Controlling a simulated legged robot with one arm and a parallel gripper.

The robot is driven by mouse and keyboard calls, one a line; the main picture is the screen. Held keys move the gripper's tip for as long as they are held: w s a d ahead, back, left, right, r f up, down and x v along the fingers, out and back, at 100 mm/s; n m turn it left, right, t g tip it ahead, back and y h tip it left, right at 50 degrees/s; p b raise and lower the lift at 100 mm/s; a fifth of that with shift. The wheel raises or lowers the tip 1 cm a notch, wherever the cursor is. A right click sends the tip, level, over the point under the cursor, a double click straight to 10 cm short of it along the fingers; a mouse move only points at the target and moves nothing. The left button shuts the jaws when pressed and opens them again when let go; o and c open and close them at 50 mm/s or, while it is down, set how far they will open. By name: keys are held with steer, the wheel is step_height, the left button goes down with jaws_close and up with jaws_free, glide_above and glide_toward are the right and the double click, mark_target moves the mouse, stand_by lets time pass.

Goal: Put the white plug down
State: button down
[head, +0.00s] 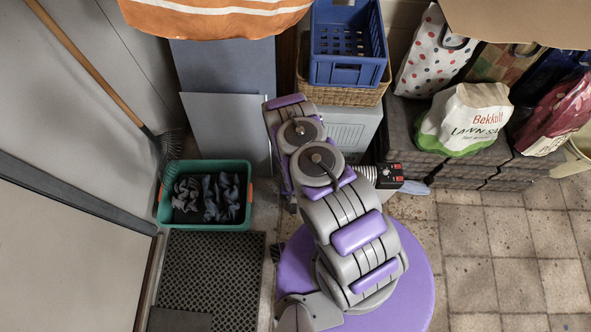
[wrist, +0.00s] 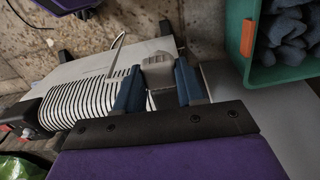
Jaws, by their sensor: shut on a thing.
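In the wrist view, my gripper (wrist: 158,66) has two blue fingers shut on the white plug (wrist: 156,76). The plug is a small pale block between the fingertips, and its lower part is hidden by the gripper. In the head view my own arm hides the gripper and the plug.
A green crate (head: 213,225) holding grey items stands to the left, above a dark mat (head: 211,275). Bags stand on grey stacked blocks (head: 405,130) at right. Tiled floor (head: 500,270) is clear at lower right.

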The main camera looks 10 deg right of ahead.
steer(key=w+d+b, duration=0.1)
steer(key=w, duration=0.3)
steer(key=w+d+f+b, duration=0.1)
steer(key=w, duration=0.4)
steer(key=w+d+b, duration=0.1)
steer(key=w+d, duration=0.1)
steer(key=w, duration=0.2)
steer(key=shift+w+f, duration=0.2)
steer(key=shift+w, duration=0.05)
step_height(320, 180, down, 4)
steer(key=shift+s+a+r+b, duration=0.1)
steer(key=shift+a+r+b, duration=0.1)
steer(key=shift+b, duration=0.9)
steer(key=shift+d+r, duration=0.1)
steer(key=c, duration=0.7)
jaws_free()
steer(key=shift+r, duration=0.1)
step_height(320, 180, up, 12)
steer(key=p, duration=0.4)
